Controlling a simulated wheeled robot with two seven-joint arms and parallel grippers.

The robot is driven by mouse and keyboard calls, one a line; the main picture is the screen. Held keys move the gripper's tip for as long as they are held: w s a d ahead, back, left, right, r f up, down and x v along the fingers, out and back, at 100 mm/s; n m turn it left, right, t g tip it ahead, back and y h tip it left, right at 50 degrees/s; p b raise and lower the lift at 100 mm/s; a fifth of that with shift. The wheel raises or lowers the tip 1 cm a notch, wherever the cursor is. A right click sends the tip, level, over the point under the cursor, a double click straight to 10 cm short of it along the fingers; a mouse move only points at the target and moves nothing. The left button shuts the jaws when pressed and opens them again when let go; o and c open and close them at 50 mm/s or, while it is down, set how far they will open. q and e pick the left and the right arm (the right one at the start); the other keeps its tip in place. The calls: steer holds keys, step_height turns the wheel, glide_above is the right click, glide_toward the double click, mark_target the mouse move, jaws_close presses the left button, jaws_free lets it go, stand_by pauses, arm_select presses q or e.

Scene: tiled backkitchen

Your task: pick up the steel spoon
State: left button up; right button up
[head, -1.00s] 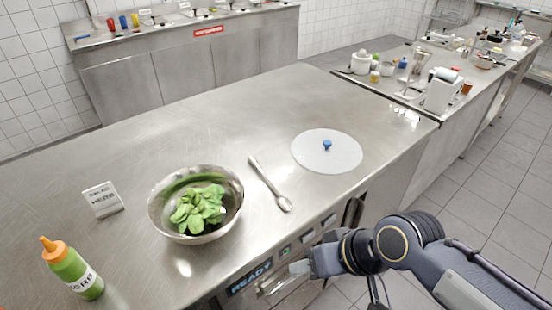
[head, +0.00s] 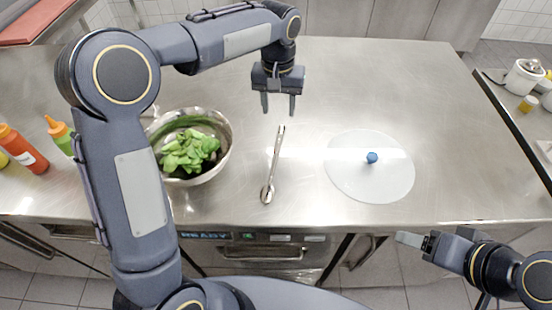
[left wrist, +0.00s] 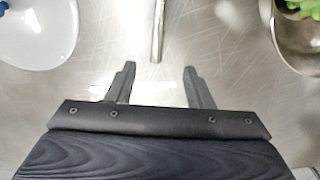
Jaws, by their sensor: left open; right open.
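The steel spoon (head: 274,158) lies on the steel counter between the bowl and the clear lid, its bowl end toward the front edge. My left gripper (head: 279,108) is open and empty, just beyond the far handle end, fingers pointing down. In the left wrist view the spoon's handle (left wrist: 158,32) shows ahead of the open fingers (left wrist: 159,72), lined up between them but not reaching between the tips. My right gripper (head: 412,240) is open, low at the front right, past the counter's front edge and away from the spoon.
A steel bowl (head: 222,158) of green leaves (head: 188,150) stands left of the spoon. A round clear lid (head: 375,188) with a blue knob (head: 372,158) lies to its right. Squeeze bottles (head: 22,150) stand far left. The counter beyond the lid is clear.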

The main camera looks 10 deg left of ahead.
mark_target(280, 132)
arm_select(q)
steer(key=shift+w+d+f, duration=0.3)
steer(key=shift+f, duration=0.05)
step_height(280, 132, down, 8)
steer(key=shift+s+r+p, duration=0.1)
steer(key=shift+s+p, duration=0.05)
steer(key=shift+p, duration=0.15)
steer(key=shift+c, duration=0.5)
jaws_close()
